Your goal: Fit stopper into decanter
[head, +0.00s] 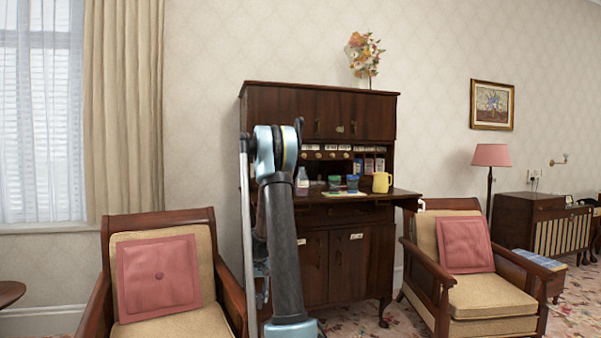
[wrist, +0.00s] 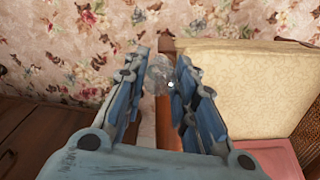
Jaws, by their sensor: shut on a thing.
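In the wrist view my gripper (wrist: 160,62) is shut on a clear glass piece, apparently the stopper (wrist: 159,76), held between the blue fingertips. The stopper is above the floor beside an armchair, apart from any vessel in that view. In the head view my arm rises in front of the left side of the cabinet, and the gripper and stopper cannot be made out. A small pale bottle (head: 302,181) stands on the cabinet's desk shelf, just right of my arm. I cannot tell whether it is the decanter. No decanter shows in the wrist view.
The dark wooden cabinet (head: 345,258) has a fold-down shelf with dark jars (head: 352,183) and a yellow mug (head: 381,182). Armchairs stand left (head: 185,280) and right (head: 485,296). The wrist view shows floral carpet (wrist: 235,18), a cream chair cushion (wrist: 245,85) and dark wood (wrist: 35,135).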

